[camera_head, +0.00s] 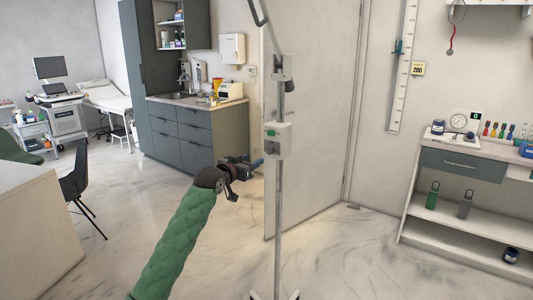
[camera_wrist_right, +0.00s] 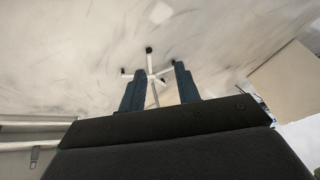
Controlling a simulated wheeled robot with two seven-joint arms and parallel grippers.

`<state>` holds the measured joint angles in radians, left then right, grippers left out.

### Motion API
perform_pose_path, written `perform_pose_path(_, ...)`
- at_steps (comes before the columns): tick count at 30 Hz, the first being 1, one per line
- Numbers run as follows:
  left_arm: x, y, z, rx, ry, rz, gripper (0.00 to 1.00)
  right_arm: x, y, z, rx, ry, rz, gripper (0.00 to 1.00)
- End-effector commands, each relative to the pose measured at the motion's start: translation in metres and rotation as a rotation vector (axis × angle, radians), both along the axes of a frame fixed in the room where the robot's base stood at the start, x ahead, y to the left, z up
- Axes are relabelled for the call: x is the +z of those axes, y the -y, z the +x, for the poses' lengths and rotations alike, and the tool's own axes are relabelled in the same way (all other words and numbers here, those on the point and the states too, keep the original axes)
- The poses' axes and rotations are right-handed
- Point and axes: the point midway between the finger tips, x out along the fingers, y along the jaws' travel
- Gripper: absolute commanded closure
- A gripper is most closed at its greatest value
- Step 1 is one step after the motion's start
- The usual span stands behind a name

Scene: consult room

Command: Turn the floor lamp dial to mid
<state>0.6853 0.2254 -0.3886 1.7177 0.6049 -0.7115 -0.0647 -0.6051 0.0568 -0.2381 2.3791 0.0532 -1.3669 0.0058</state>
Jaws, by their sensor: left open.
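The floor lamp (camera_head: 279,200) is a thin grey pole standing upright in the middle of the head view. A pale control box (camera_head: 283,143) with a small green patch sits partway up the pole. I cannot make out the dial or its setting. My left gripper (camera_head: 256,163) is open and empty, just left of the pole and slightly below the box. Whether it touches the lamp is unclear. In the right wrist view my right gripper (camera_wrist_right: 160,84) is open and points at the floor. The lamp's wheeled base (camera_wrist_right: 150,74) shows beyond its fingers.
A pale door (camera_head: 320,100) stands behind the lamp. A grey cabinet with a sink (camera_head: 198,128) is at the back left. A dark chair (camera_head: 76,185) and pale desk (camera_head: 35,225) are on the left. A shelf unit (camera_head: 462,215) is on the right. The floor around the lamp is clear.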

Motion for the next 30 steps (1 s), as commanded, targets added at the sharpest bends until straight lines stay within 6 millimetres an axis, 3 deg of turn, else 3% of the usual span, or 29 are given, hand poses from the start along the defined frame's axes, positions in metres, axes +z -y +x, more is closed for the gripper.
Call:
perform_pose_path(3,0.008,0.006,-0.007,-0.035,0.006,-0.030,0.54,0.013,0.003,-0.010,0.009,-0.040,-0.008,0.67)
perform_pose_path(13,0.012,0.012,-0.005,-0.051,0.022,-0.033,0.54,0.009,0.007,-0.027,0.023,-0.139,-0.033,0.67)
perform_pose_path(30,0.011,0.052,0.051,-0.049,0.022,-0.031,0.54,0.035,0.029,-0.037,0.000,-0.194,-0.079,0.67)
